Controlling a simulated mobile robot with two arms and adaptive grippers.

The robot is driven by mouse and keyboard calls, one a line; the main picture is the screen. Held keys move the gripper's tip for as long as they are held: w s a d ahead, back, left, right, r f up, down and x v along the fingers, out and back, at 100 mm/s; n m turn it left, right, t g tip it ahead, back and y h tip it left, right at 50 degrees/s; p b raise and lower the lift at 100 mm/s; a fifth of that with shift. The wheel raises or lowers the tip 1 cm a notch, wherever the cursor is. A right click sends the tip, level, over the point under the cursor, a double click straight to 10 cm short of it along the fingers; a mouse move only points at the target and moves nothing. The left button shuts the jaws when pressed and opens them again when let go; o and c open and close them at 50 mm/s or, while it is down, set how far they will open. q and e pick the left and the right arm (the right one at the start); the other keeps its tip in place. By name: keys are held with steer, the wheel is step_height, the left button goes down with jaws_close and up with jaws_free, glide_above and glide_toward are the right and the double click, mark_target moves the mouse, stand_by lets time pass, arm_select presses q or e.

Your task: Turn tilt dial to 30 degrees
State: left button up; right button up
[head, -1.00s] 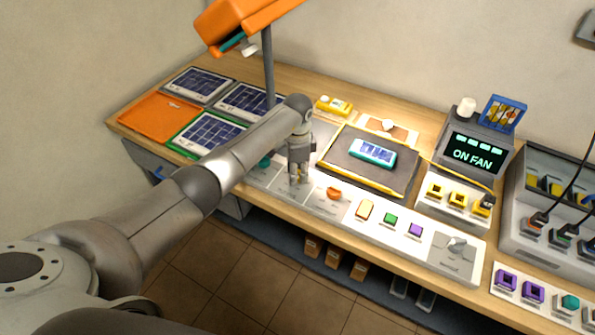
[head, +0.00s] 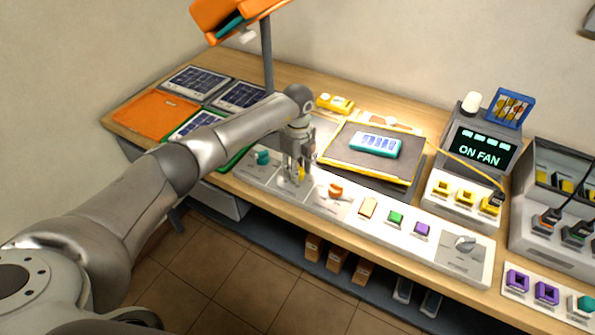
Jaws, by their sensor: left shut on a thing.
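A long white control panel (head: 376,222) runs along the front of the bench. It carries a teal knob (head: 263,157), a yellow knob (head: 299,174), an orange knob (head: 335,190) and a grey dial (head: 465,243) at its right end. My left gripper (head: 295,177) points down with its fingers shut on the yellow knob, which they partly hide. The dial labels and angle marks are too small to read, so I cannot tell which one is the tilt dial. My right gripper is not in view.
An orange lamp head (head: 222,14) hangs from a post (head: 267,55). A display (head: 482,149) reads "ON FAN". Solar panels (head: 195,82) lie at left.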

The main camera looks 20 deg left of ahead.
arm_select(q)
steer(key=m+b, duration=0.4)
steer(key=m, duration=0.2)
steer(key=shift+f, duration=0.1)
steer(key=m+b, duration=0.3)
steer(key=m, duration=0.3)
steer(key=shift+m+b, duration=0.35)
steer(key=shift+m, duration=0.05)
steer(key=m+b, duration=0.3)
steer(key=m, duration=0.3)
steer(key=m+b, duration=0.2)
steer(key=m, duration=0.3)
steer(key=shift+r, duration=0.2)
steer(key=shift+m, duration=0.3)
steer(key=o, duration=1.1)
steer(key=shift+c, duration=0.2)
steer(key=shift+f, duration=0.1)
